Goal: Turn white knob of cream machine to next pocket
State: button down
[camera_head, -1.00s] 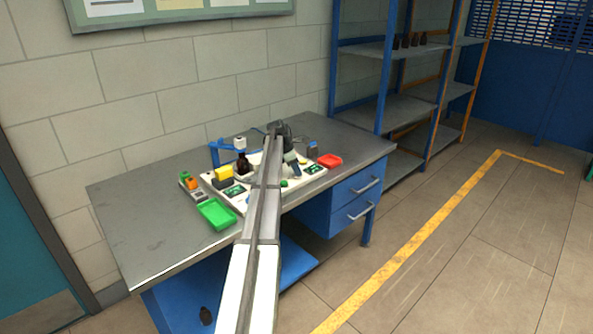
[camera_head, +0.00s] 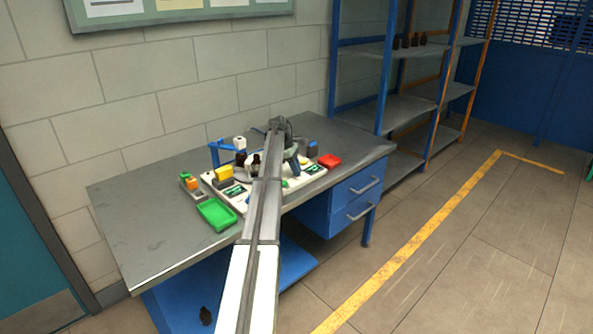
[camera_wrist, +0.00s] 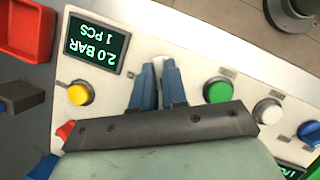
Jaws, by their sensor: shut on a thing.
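In the wrist view the cream machine (camera_wrist: 188,52) fills the middle as a sloped panel. My gripper (camera_wrist: 157,74) has its two blue fingers close together at the panel. They are shut on a white knob (camera_wrist: 158,61), of which only a small part shows between and beyond the fingertips. In the head view the cream machine (camera_head: 240,205) stands on the bench, partly hidden by my arm. Dark amber bottles (camera_head: 255,161) stand left of my arm.
A green button (camera_wrist: 218,90), a second white knob (camera_wrist: 268,111), a yellow button (camera_wrist: 79,93) and a display reading 2.0 BAR, 1 PCS (camera_wrist: 95,45) lie around the fingers. A red tray (camera_head: 330,161) and a green tray (camera_head: 216,214) flank the machine. The bench's left is clear.

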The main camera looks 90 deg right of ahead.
jog(key=m+y, duration=0.1)
jog(key=m, duration=0.2)
jog(key=m+t, duration=0.1)
jog(key=m, duration=0.1)
jog(key=shift+d+m+y, duration=0.15)
jog(key=shift+m+y, duration=0.25)
dwell(0.4)
jog(key=c, duration=1.2)
grip_release()
jog(key=shift+o, duration=0.2)
jog(key=shift+r, duration=0.1)
jog(key=v, duration=1.1)
jog(key=shift+d+r, duration=0.2)
jog(key=shift+r, duration=0.15)
